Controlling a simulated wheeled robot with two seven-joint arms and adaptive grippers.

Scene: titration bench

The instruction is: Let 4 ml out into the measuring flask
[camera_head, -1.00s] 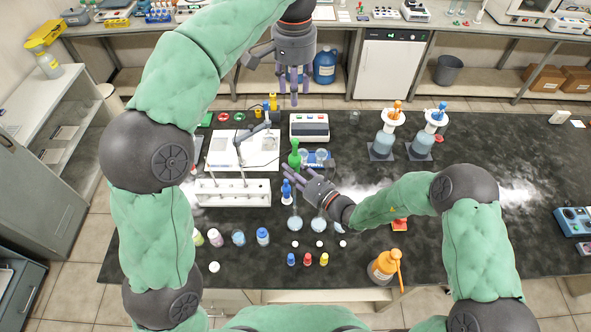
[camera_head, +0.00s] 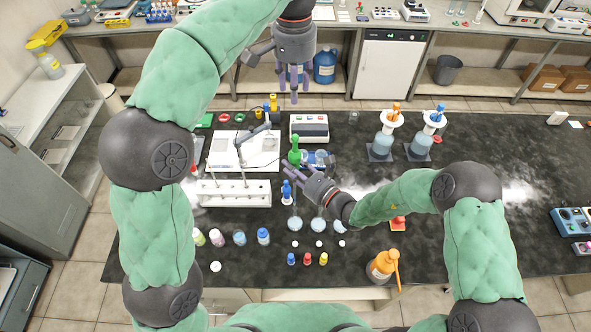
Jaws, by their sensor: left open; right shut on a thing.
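My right gripper (camera_head: 290,173) is low over the middle of the bench, its fingers shut at a slim green-topped thing (camera_head: 295,149). The fingers hide the lower part of that thing, so the exact grip is hard to see. A blue-topped vessel (camera_head: 287,190) stands just in front of the fingers. Clear round-bottomed flasks (camera_head: 318,224) stand in a row nearer to me; which one is the measuring flask I cannot tell. No liquid level can be read at this size. My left gripper (camera_head: 293,80) is open and empty, high above the far edge of the bench.
A white rack (camera_head: 234,198) stands left of my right gripper. Small bottles (camera_head: 263,236) and coloured caps (camera_head: 308,259) are in front. Two funnel-topped vessels (camera_head: 382,146) stand at the back right, and an orange bottle (camera_head: 383,264) at the front edge. The bench's right side is mostly clear.

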